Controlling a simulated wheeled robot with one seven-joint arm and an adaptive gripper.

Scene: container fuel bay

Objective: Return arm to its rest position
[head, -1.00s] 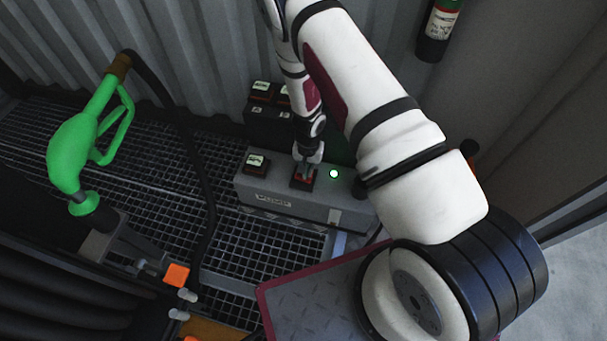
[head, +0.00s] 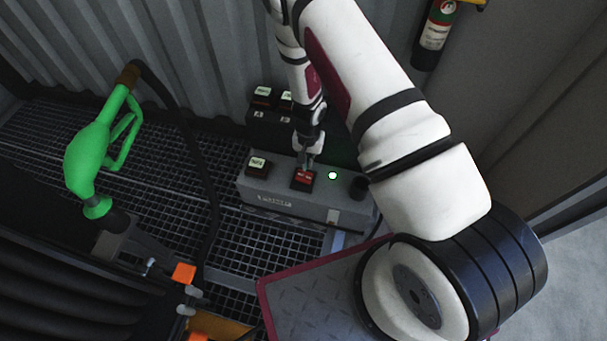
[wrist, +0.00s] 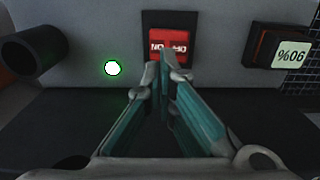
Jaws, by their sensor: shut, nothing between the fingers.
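In the wrist view the fingertips (wrist: 164,62) meet in front of the lower edge of the red switch (wrist: 172,45), whose lettering is upside down. A round green lamp (head: 332,175) glows beside the switch; it also shows in the wrist view (wrist: 112,68).
A labelled button (head: 257,165) and a dark knob (head: 359,187) flank the switch. A second dark box (head: 264,118) stands behind. A green fuel nozzle (head: 90,158) with a black hose (head: 207,190) is at left. A fire extinguisher (head: 434,38) hangs at upper right.

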